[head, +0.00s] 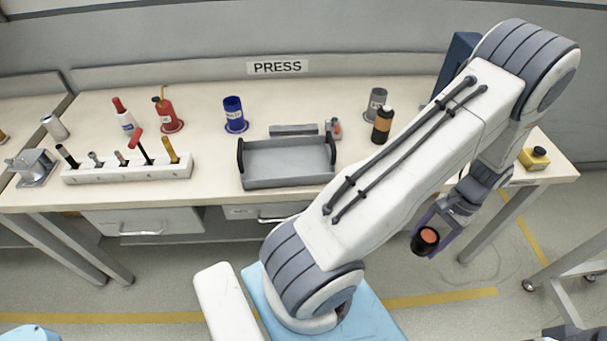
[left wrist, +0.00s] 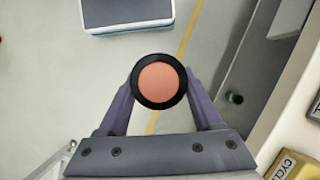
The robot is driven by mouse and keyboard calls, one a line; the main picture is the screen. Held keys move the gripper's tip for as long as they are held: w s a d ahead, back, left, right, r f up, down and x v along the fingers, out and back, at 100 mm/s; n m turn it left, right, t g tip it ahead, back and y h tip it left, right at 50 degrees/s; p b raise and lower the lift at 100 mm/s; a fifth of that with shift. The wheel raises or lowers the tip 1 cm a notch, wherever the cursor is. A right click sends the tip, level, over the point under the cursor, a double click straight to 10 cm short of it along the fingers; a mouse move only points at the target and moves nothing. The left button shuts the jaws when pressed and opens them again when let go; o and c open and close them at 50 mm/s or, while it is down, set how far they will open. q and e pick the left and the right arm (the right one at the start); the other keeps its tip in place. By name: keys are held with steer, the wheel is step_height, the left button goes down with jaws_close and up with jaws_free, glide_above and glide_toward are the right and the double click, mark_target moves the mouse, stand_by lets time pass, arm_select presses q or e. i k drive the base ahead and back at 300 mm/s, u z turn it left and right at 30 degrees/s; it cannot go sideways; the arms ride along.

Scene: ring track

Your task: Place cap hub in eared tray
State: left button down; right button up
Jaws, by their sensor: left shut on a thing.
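The cap hub (head: 426,239), a black ring-shaped part with an orange centre, is held in my left gripper (head: 433,224). It hangs in front of the bench's front edge, over the floor, at the right. In the left wrist view the cap hub (left wrist: 160,82) sits between the two purple fingers, its round orange face toward the camera. The eared tray (head: 287,183) is a grey open tray with black handles at both ends. It stands on the bench left of my arm and looks empty. My right gripper does not show.
A white rack (head: 130,174) of tools stands at the left of the bench. A yellow button box (head: 534,158) is at the bench's right end.

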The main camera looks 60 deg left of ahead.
mark_target(287, 166)
steer(key=k, duration=0.25)
steer(key=z, duration=1.5)
steer(key=i, duration=1.45)
steer(key=u, duration=3.75)
steer(key=i, duration=0.4)
steer(key=z, duration=0.1)
